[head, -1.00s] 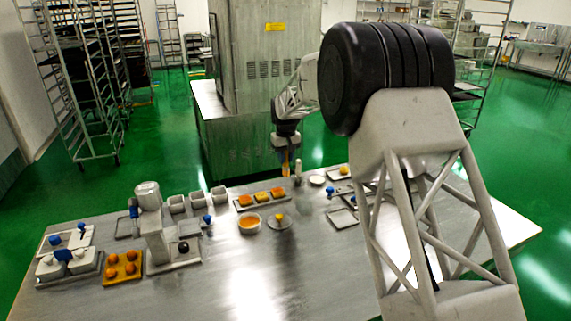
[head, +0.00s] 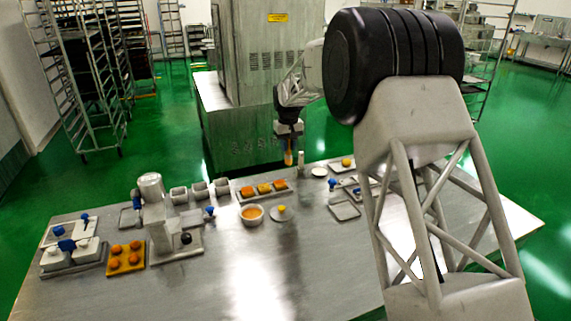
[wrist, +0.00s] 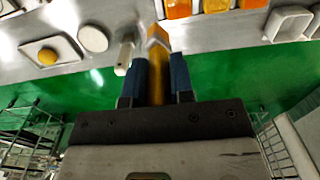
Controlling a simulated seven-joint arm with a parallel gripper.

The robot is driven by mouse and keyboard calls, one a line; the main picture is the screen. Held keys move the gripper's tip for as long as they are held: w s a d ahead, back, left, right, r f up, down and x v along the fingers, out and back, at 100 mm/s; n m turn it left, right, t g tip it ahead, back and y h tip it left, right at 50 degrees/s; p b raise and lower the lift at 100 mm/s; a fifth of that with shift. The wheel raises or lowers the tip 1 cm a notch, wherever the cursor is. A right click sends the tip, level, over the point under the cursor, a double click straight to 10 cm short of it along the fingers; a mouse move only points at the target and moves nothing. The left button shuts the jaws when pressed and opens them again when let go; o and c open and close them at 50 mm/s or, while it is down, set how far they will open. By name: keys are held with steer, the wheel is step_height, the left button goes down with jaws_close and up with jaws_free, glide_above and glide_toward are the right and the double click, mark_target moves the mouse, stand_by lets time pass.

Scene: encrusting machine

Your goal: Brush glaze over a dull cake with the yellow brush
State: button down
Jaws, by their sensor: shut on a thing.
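My gripper (head: 288,148) is shut on the yellow brush (head: 288,158), which hangs down above the table's far edge. Several cakes sit in a row on a tray (head: 240,200) to the left and below the gripper. The middle cake (head: 264,188) looks yellower than the others; which is dull is hard to tell. A bowl of orange glaze (head: 252,212) stands in front of the tray. The brush is apart from cakes and bowl.
A pale upright post (head: 301,160) stands close to the brush. A white disc (head: 319,172) and a small tray with one cake (head: 346,163) lie to its right. A grey machine (head: 158,230) and an orange tray (head: 112,268) stand left. The table's front middle is clear.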

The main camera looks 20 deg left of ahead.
steer(key=shift+s+d, duration=0.15)
steer(key=shift+s, duration=0.1)
stand_by(0.3)
